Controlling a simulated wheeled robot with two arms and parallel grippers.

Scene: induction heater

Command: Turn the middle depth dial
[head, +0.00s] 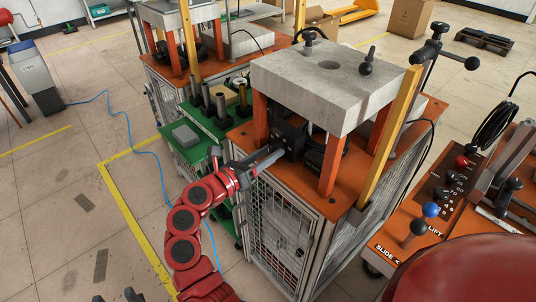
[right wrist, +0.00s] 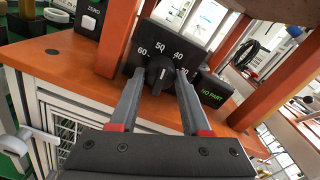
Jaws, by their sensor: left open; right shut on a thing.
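The depth dial (right wrist: 158,76) is a black knob on a dark panel (right wrist: 185,42) marked 60, 50, 40 and a partly covered number. Its light pointer mark faces roughly up, near 50. My right gripper (right wrist: 161,73) is shut on the knob, one finger on each side. In the head view my right arm reaches from below to the dark dial panel (head: 289,134) under the concrete-grey block, with the right gripper (head: 268,159) at its front. The knob is hidden there. My left gripper (head: 115,297) shows only as dark fingertips, apart, at the bottom edge, away from the machine.
A box reading NO PART (right wrist: 211,89) sits right of the dial, and a ZERO box (right wrist: 90,18) left. Orange posts (head: 333,165) flank the panel. A grey block (head: 325,80) overhangs it. A green cart (head: 217,122) stands left. Floor at left is open, with a blue hose (head: 130,130).

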